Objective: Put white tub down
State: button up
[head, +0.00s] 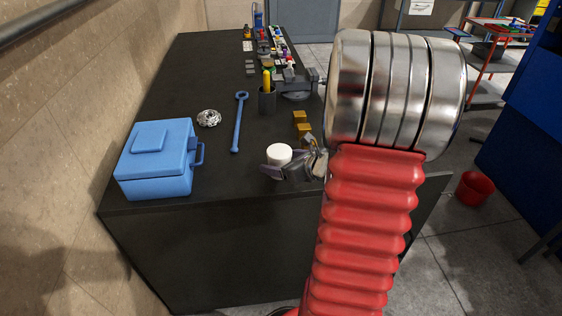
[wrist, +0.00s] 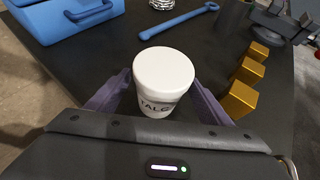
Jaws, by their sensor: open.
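The white tub (head: 279,154) stands upright on the black bench top (head: 217,160) near its front edge. In the wrist view the tub (wrist: 163,72) shows a plain white lid and dark lettering that reads "TALC". My gripper (head: 284,170) is at the tub, with its purple fingers on either side of it. In the wrist view the fingers of my gripper (wrist: 157,92) are spread, with a gap beside the tub. The lower part of the tub is partly hidden by the gripper body.
A blue toolbox (head: 155,160) stands at the left, with a blue wrench (head: 238,122) behind the tub. Gold blocks (wrist: 245,80) sit close to the right finger. A crumpled foil ball (head: 209,118), a dark pen cup (head: 267,100) and a vise (head: 297,86) are further back.

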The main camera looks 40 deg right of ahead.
jog(key=shift+r, duration=0.1)
jog(key=shift+s+r, duration=0.35)
jog(key=shift+s, duration=0.15)
jog(key=v, duration=1)
jog(key=shift+s, duration=0.4)
jog(key=shift+r, duration=0.15)
